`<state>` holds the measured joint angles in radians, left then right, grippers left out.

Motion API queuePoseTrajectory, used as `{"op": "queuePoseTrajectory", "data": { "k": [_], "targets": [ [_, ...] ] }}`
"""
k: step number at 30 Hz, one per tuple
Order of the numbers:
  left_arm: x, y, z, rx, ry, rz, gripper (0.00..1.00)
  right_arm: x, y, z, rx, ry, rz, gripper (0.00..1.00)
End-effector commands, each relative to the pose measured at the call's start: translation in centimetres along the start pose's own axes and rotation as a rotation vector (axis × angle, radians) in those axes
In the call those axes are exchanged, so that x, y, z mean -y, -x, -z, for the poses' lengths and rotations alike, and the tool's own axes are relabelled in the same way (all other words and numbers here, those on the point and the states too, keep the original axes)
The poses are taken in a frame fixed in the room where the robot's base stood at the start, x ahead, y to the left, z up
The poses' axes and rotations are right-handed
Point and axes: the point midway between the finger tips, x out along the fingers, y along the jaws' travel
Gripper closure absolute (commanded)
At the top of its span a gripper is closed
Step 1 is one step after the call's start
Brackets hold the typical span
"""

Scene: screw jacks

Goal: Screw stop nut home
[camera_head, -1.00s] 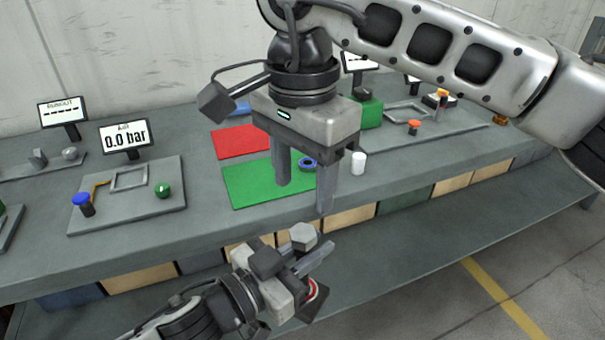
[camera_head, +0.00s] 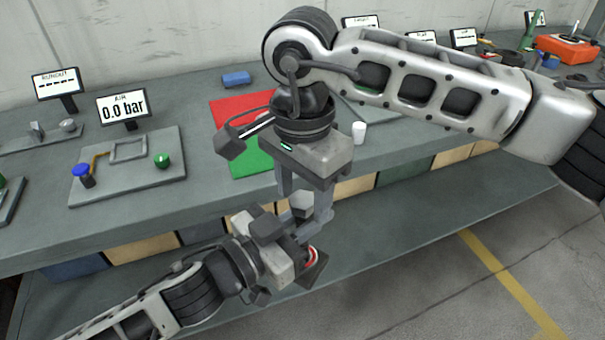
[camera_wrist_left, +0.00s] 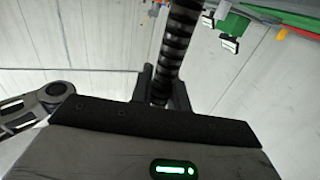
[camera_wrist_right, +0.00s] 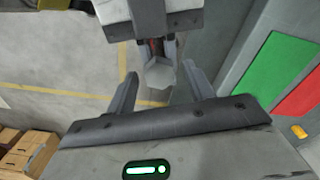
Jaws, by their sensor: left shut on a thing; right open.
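My left gripper (camera_head: 300,246) is low in front of the bench, shut on the screw jack, whose body it largely hides. A dark plate with a red ring (camera_head: 312,258) shows beside its fingers. A dark ribbed rod (camera_wrist_left: 176,50), apparently the jack's thread, stands between the left fingers (camera_wrist_left: 160,88) in the left wrist view. A grey hex piece (camera_head: 302,203), apparently the stop nut, shows above the left gripper. My right gripper (camera_head: 305,200) points down over it, open. In the right wrist view the hex piece (camera_wrist_right: 160,74) lies between the open fingers (camera_wrist_right: 161,80); contact is not visible.
The bench (camera_head: 215,205) runs behind both grippers. It carries a green mat (camera_head: 240,165), a red mat (camera_head: 232,108), a white cylinder (camera_head: 359,132), a blue block (camera_head: 236,79) and an air station (camera_head: 125,185). A lower shelf (camera_head: 430,215) lies below.

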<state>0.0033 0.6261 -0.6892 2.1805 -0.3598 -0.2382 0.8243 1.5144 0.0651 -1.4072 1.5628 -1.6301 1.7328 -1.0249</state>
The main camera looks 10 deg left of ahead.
Motion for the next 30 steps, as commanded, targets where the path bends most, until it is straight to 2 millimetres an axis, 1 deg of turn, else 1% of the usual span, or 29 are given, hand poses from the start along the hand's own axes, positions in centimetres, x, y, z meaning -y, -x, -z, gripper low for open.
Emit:
{"op": "queuePoseTrajectory", "data": {
  "k": [1,7,8,9,11,12,13,20,21,23,24,30],
  "targets": [
    [-0.04,-0.04,0.44,-0.01,-0.002,-0.003,1.0,0.0,-0.04,0.0,0.0,0.0,0.0,0.47],
    [-0.04,-0.04,0.43,-0.01,-0.002,-0.003,1.0,0.0,-0.04,0.0,0.0,0.0,0.0,0.47],
    [-0.04,-0.04,0.43,-0.01,-0.002,-0.003,1.0,0.0,-0.04,0.0,0.0,0.0,0.0,0.53],
    [-0.04,-0.04,0.43,-0.01,-0.002,-0.003,1.0,0.0,-0.03,0.0,0.0,0.0,0.0,0.64],
    [-0.04,-0.04,0.43,-0.01,-0.002,-0.003,1.0,0.0,-0.03,0.0,0.0,0.0,0.0,0.81],
    [-0.04,-0.04,0.43,-0.01,-0.002,-0.003,1.0,0.0,-0.02,0.0,0.0,0.0,0.0,0.92],
    [-0.04,-0.04,0.43,-0.01,-0.002,-0.003,1.0,0.0,-0.02,0.0,0.001,0.0,0.0,0.97],
    [-0.06,-0.04,0.43,-0.01,-0.002,-0.003,1.0,0.01,0.0,-0.01,0.001,-0.009,0.001,0.97],
    [-0.06,-0.04,0.43,-0.01,-0.002,-0.003,1.0,0.01,0.0,-0.01,0.001,-0.009,0.001,0.64],
    [-0.06,-0.04,0.43,-0.01,-0.002,-0.003,1.0,0.02,0.0,-0.01,0.001,-0.009,0.001,0.47],
    [-0.06,-0.04,0.43,-0.01,-0.002,-0.003,1.0,0.02,0.0,-0.02,0.001,-0.009,0.001,0.44],
    [-0.05,-0.04,0.43,-0.01,-0.002,-0.003,1.0,0.01,0.0,-0.02,0.001,-0.009,0.0,0.44]
  ]
}}
